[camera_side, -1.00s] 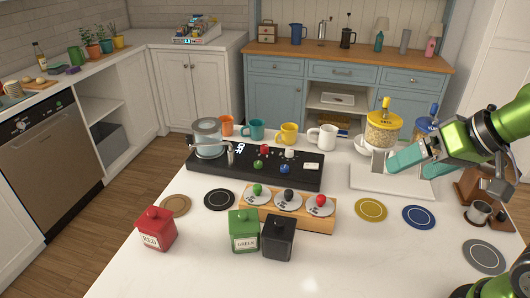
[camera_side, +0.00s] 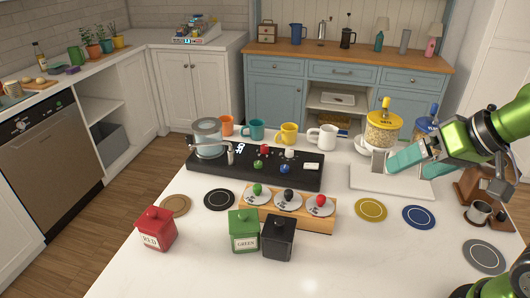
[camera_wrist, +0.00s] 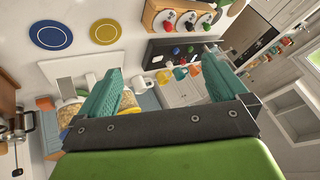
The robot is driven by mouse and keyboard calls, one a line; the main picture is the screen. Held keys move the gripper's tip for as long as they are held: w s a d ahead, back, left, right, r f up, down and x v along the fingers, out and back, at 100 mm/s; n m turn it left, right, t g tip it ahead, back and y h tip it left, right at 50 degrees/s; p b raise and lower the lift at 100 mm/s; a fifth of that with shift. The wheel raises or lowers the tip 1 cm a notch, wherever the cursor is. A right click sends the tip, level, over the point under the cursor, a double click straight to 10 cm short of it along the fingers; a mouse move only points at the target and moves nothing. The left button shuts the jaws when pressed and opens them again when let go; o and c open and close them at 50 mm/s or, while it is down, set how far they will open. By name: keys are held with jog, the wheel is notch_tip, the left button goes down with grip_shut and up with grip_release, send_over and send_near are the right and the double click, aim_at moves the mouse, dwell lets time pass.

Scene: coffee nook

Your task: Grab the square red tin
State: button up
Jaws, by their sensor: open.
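The square red tin (camera_side: 156,231) stands upright on the white counter at the front left in the side view. It has a knobbed lid and a pale label. I cannot make it out in the wrist view. My gripper (camera_side: 395,160) is at the right in the side view, above the pale scale-like base, far from the red tin. Its two teal fingers are apart and empty, and they also show in the wrist view (camera_wrist: 165,88).
A green tin (camera_side: 243,233) and a black tin (camera_side: 279,240) stand right of the red one. Behind them are a wooden rack (camera_side: 312,222) with several coloured knobs and a black machine (camera_side: 300,179). A yellow-lidded jar (camera_side: 383,130) is near my gripper.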

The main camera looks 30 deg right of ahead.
jog(key=n+g+y, duration=0.1)
jog(key=n+g, duration=0.1)
jog(key=n, duration=1.1)
send_near(156, 216)
jog(key=x, duration=0.5)
jog(key=shift+w+a, duration=0.1)
jog(key=shift+a, duration=0.15)
jog(key=shift+x, duration=2.7)
jog(key=shift+d+f, duration=0.1)
jog(key=shift+d, duration=0.05)
jog(key=shift+c, duration=0.2)
